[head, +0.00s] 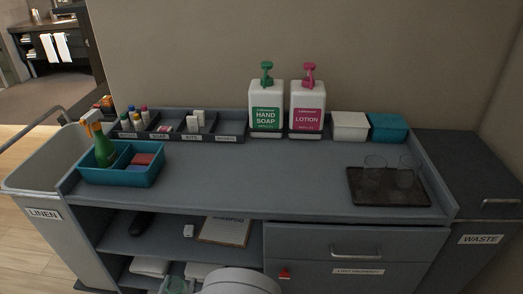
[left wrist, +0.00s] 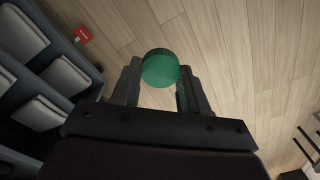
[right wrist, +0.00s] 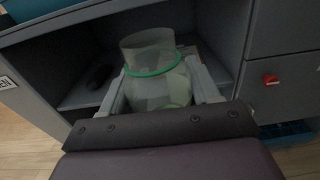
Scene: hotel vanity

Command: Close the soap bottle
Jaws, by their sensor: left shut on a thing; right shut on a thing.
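The soap bottle (right wrist: 160,90) is clear and pale, with a wide neck and a green ring below it. No cap sits on the neck. My right gripper (right wrist: 158,84) is shut on its body and holds it upright in front of the cart's open shelves. The bottle also shows at the bottom edge of the head view (head: 177,286). A round green cap (left wrist: 160,68) is pinched between the fingertips of my left gripper (left wrist: 159,72), above the wooden floor. The left gripper does not show in the head view. The cap and bottle are apart.
The cart top (head: 270,180) carries a hand soap dispenser (head: 266,105), a lotion dispenser (head: 307,105), a teal caddy (head: 122,172), an organizer tray (head: 228,138) and a dark tray with glasses (head: 388,200). Its middle is clear. Linen and waste bins flank it.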

